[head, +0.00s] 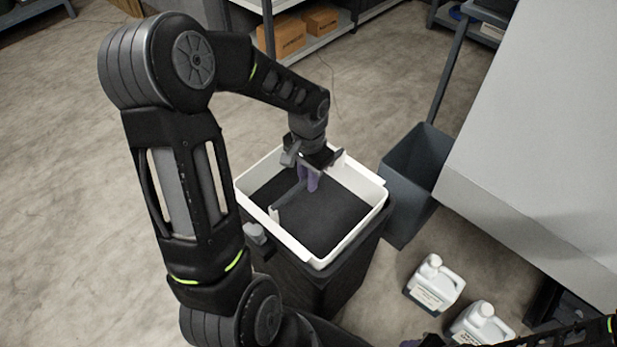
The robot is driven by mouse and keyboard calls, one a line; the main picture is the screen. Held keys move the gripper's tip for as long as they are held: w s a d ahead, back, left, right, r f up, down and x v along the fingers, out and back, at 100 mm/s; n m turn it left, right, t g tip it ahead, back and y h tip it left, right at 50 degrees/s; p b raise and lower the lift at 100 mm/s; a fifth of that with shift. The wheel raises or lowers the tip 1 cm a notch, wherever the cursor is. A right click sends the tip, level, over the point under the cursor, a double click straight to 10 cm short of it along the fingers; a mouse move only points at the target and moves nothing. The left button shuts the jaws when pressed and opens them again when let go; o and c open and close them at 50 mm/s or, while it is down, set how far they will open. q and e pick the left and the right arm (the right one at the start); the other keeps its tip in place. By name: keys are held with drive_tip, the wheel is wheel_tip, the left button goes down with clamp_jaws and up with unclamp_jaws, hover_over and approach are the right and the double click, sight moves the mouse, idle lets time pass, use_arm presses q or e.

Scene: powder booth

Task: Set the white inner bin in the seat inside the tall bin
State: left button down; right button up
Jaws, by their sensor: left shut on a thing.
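The white inner bin (359,234) is in the middle of the head view, with a dark floor or fill inside. It is at the top of the tall bin (345,275), which is dark, and its white walls stand above the tall bin's rim. I cannot tell whether it rests in the seat, which is hidden. My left gripper (309,181) reaches down inside the white bin from above. Its purple fingertips are shut on the upright part at the end of a dark bar across the bin. My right gripper (425,342) barely shows at the bottom edge; its jaws are unclear.
A grey open bin (412,180) stands close to the right of the tall bin. Two white jugs (434,285) (482,326) stand on the floor at lower right. A large grey panel (545,130) fills the right. A shelf with cardboard boxes (283,36) is behind. The left floor is clear.

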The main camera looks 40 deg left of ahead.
use_arm(q)
drive_tip(key=shift+f, duration=0.1)
drive_tip(key=shift+f+b, duration=0.45)
drive_tip(key=shift+f, duration=0.25)
idle(0.4)
drive_tip(key=shift+f+b, duration=0.3)
drive_tip(key=shift+b, duration=0.1)
drive_tip(key=shift+f, duration=0.2)
idle(0.5)
drive_tip(key=c, duration=1.3)
unclamp_jaws()
wheel_tip(320, 180, up, 8)
drive_tip(key=shift+f+p, duration=0.1)
drive_tip(key=shift+p, duration=0.4)
